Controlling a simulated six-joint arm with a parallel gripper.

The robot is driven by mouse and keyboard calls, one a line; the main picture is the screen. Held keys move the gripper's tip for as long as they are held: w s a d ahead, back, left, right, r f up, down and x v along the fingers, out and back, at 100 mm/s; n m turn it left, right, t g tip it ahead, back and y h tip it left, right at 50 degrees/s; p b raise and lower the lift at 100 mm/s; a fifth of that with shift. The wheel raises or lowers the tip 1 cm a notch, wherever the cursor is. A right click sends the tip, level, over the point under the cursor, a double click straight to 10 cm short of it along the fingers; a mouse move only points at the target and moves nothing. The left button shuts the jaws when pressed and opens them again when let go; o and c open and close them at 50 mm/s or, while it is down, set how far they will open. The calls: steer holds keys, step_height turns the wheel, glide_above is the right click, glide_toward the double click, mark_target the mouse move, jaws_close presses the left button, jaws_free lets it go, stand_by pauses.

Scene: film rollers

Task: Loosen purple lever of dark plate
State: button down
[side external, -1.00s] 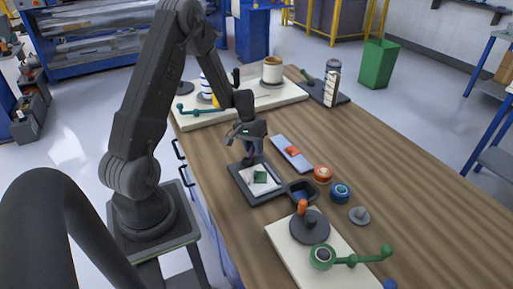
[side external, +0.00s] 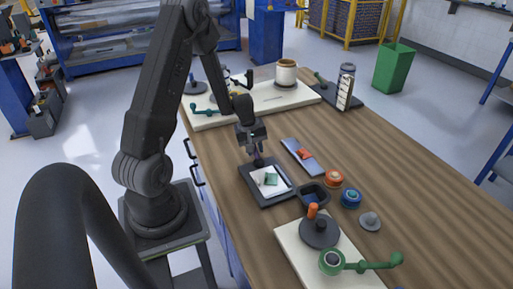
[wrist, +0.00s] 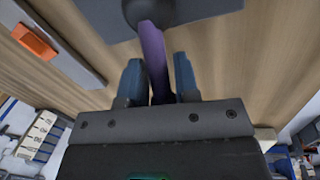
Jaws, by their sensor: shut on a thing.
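The dark plate (side external: 255,191) lies on the wooden table below my gripper, with a white sheet (side external: 262,186) and a green piece (side external: 271,179) on it. A corner of this plate also shows at the top of the wrist view (wrist: 90,14). The purple lever (wrist: 152,50) runs from a dark round knob (wrist: 147,10) on the plate down between my blue fingers. My gripper (wrist: 160,82) is shut on the lever. In the side view my gripper (side external: 259,158) is at the plate's far edge, and the lever is mostly hidden there.
A blue-grey plate with an orange piece (side external: 304,155) lies to the right. A dark bin (side external: 312,194), orange (side external: 333,178) and blue (side external: 351,198) rollers and a grey knob (side external: 370,221) stand nearby. A cream board (side external: 297,250) is in front, another (side external: 268,97) behind. The right tabletop is clear.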

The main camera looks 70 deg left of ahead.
steer(key=shift+a, duration=0.15)
stand_by(0.4)
steer(key=c, duration=0.9)
jaws_free()
steer(key=shift+s, duration=0.1)
step_height(320, 180, up, 14)
steer(key=s, duration=0.2)
steer(key=shift+s+a+f, duration=0.15)
steer(key=shift+s, duration=0.1)
step_height(320, 180, up, 4)
steer(key=m, duration=0.2)
glide_above(255, 160)
steer(key=s+d+r+m+t, duration=0.15)
steer(key=d+r+m, duration=0.25)
steer(key=d, duration=0.4)
steer(key=s+d+r+m+t, duration=0.1)
steer(key=s+d+r+m, duration=0.3)
steer(key=d, duration=0.3)
steer(key=s+d+r+m+t, duration=0.1)
steer(key=s+d+m, duration=0.4)
steer(key=d, duration=0.1)
steer(key=shift+r+m, duration=0.4)
